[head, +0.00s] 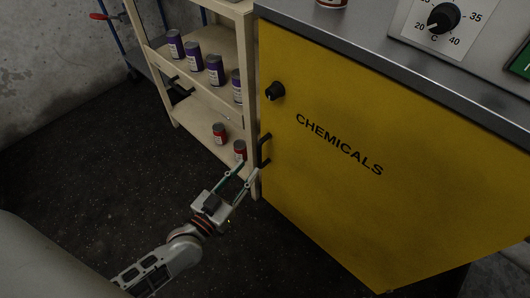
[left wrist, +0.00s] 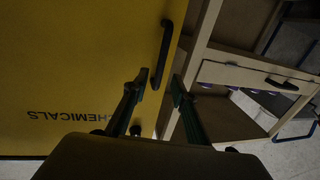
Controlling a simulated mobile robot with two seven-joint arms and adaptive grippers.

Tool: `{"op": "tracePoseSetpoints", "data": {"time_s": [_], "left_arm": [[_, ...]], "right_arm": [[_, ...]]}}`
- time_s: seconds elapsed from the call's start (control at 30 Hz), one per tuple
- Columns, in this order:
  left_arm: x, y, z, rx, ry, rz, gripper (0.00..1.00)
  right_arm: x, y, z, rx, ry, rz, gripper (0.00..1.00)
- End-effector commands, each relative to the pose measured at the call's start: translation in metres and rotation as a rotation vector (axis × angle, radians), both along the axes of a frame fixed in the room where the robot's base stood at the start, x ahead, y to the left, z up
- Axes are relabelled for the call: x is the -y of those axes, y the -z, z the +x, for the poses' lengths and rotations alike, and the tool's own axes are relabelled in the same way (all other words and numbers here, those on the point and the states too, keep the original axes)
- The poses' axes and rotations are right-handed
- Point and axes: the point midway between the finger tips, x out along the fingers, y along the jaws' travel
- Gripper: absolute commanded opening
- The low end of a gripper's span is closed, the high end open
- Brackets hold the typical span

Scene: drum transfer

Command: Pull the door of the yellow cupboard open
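The yellow cupboard door (head: 350,130) is marked CHEMICALS and looks shut in the head view. Its black handle (head: 265,150) sits low on the left edge, with a black round knob (head: 275,91) above it. My left gripper (head: 248,170) is open just below and left of the handle. In the left wrist view the yellow door (left wrist: 70,60) fills the left side. The handle (left wrist: 162,55) stands ahead of my open left gripper (left wrist: 160,85), its near end close to the fingertips. Whether a finger touches it I cannot tell. My right gripper is not in view.
A wooden shelf (head: 246,60) with several purple and red cans stands right beside the cupboard's left edge, close to my left gripper. A grey worktop (head: 400,75) with a temperature dial lies above the door. Dark floor (head: 90,170) is clear at left.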

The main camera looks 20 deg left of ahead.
Motion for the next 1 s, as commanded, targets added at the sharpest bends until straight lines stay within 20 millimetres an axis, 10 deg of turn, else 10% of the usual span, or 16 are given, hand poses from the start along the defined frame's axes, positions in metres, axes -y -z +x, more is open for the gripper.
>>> {"op": "tracePoseSetpoints", "data": {"time_s": [0.6, 1.0], "left_arm": [[0.010, 0.000, 0.072, 0.005, -0.003, -0.001, 0.27], [0.011, -0.002, 0.079, 0.006, -0.003, -0.001, 0.21]], "right_arm": [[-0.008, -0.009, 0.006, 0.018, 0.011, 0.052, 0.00], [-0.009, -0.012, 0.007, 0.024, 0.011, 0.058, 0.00]]}}
